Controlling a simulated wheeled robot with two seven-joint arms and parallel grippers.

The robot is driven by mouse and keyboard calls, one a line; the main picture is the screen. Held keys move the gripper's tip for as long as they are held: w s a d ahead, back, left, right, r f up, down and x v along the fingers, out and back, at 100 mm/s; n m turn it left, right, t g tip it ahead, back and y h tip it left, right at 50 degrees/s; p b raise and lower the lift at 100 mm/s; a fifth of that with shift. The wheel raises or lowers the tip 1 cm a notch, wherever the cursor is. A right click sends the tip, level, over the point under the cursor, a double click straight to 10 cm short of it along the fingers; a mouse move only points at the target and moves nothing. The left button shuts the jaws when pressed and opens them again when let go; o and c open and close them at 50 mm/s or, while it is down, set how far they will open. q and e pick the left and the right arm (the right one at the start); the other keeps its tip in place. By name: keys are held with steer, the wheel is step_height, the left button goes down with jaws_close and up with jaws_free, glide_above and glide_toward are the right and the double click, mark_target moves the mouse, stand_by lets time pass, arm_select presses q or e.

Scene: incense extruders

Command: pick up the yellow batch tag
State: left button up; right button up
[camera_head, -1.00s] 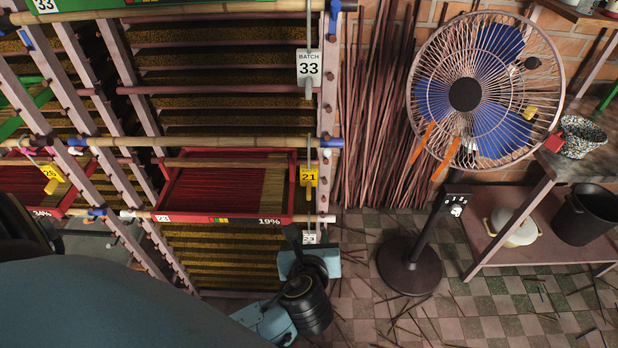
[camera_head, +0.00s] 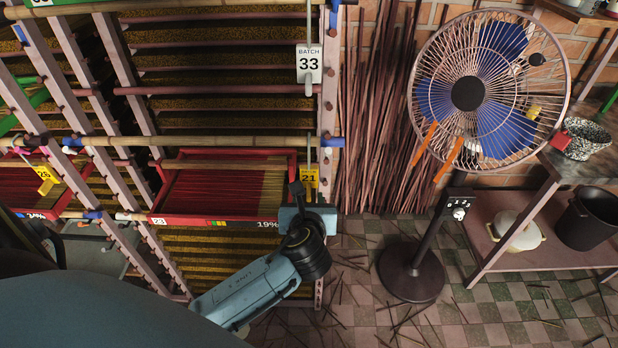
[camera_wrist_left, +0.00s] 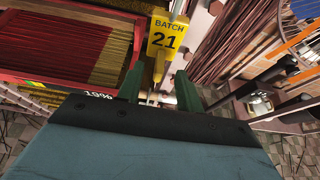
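The yellow batch tag (camera_head: 309,177), numbered 21, hangs from a rod at the right front of the rack, beside a red tray. It shows large in the left wrist view (camera_wrist_left: 164,37), with a yellow lower piece hanging below its plate. My left gripper (camera_head: 306,194) is just below and in front of the tag, partly covering its lower end in the head view. In the left wrist view its two green fingers (camera_wrist_left: 160,84) stand apart, with the tag's lower piece in line with the gap. Whether they touch it I cannot tell. My right gripper is out of view.
The red tray (camera_head: 158,204) of incense sticks is left of the tag. A second yellow tag (camera_head: 46,176), numbered 26, hangs farther left. A white batch 33 tag (camera_head: 309,64) hangs above. A standing fan (camera_head: 468,94) and a shelf are right; bundled sticks lean on the wall.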

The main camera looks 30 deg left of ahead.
arm_select(q)
steer(key=shift+x, duration=0.8)
steer(key=shift+w+a+f, duration=0.15)
steer(key=shift+w+f, duration=0.05)
steer(key=shift+w, duration=0.15)
jaws_close()
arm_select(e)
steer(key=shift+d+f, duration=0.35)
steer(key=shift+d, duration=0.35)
